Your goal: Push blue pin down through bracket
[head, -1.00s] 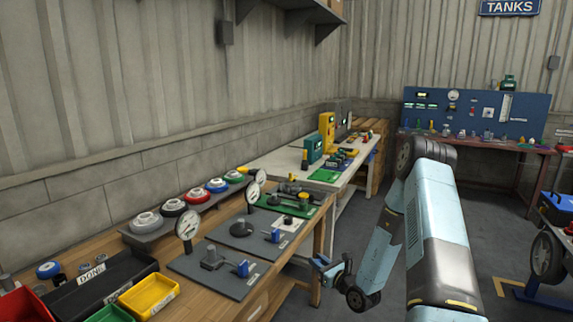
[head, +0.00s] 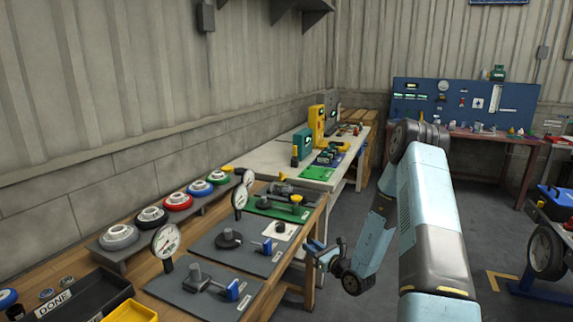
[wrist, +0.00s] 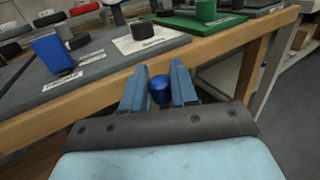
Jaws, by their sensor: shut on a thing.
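My gripper (wrist: 159,69) shows at the middle of the wrist view, its two blue fingers on either side of a blue round-headed piece (wrist: 159,90), which looks like the blue pin. Its lower part is hidden. In the head view my gripper (head: 314,250) is small, just right of the bench's edge, beside the grey fixture plates. Upright blue blocks stand on these plates, one at the near plate (head: 233,290) and one farther back (head: 267,246). One blue block (wrist: 52,55) is large at left in the wrist view. I cannot tell which part is the bracket.
The wooden bench (head: 262,296) holds dial gauges (head: 166,240), a green plate (head: 283,209) and a row of coloured rings (head: 178,201). A black DONE tray (head: 75,303) is at the near left. Open floor (head: 365,222) lies right of the bench.

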